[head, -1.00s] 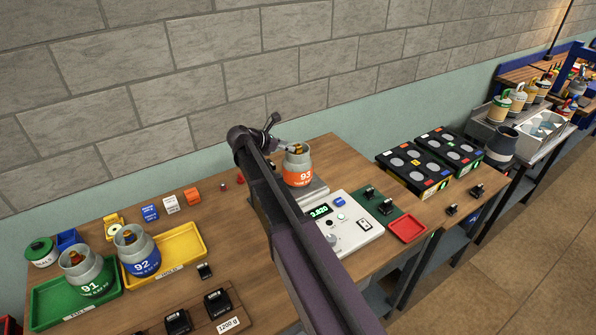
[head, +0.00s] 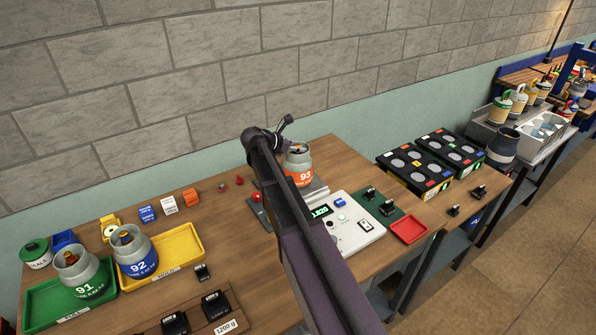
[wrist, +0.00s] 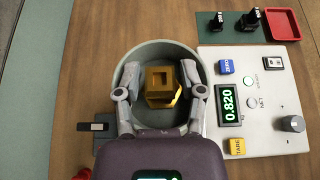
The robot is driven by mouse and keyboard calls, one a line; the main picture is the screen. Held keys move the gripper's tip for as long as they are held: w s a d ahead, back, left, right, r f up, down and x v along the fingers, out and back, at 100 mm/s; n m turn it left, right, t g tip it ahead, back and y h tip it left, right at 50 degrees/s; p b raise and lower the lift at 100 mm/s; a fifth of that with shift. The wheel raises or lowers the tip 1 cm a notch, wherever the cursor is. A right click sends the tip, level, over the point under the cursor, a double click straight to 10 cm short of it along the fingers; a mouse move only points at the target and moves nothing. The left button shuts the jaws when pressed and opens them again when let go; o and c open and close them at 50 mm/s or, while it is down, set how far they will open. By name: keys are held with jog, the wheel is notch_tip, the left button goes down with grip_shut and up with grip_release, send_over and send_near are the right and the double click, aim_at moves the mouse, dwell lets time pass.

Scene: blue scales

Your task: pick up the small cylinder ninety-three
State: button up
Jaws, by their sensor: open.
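The small cylinder 93 (head: 299,168) is grey with an orange label and stands upright on the scale's plate, partly behind my arm in the head view. In the wrist view its round collar (wrist: 124,70) is seen from above, with a brass valve (wrist: 160,84) in the middle. My gripper (wrist: 159,92) is open, its two fingers over the collar on either side of the valve. I cannot tell whether they touch it. In the head view my arm hides the gripper's fingers. The scale (head: 352,234) has a lit display (wrist: 230,106) reading 0.820.
Cylinder 91 (head: 82,275) stands in a green tray (head: 40,302), and cylinder 92 (head: 136,255) in a yellow tray (head: 188,240). A red tray (head: 408,230) lies right of the scale. Black racks (head: 413,170) stand further right. The wall runs behind the table.

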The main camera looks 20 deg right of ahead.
dwell(0.4)
grip_shut()
jog(key=shift+r, duration=0.2)
jog(key=shift+r+p, duration=1.7)
jog(key=shift+p, duration=0.15)
jog(key=s+a, duration=0.3)
jog(key=s, duration=0.4)
jog(key=s+a+r+p, duration=0.1)
jog(key=s+a, duration=0.2)
jog(key=s, duration=0.4)
jog(key=shift+s+r, duration=0.15)
jog(key=shift+s, duration=0.25)
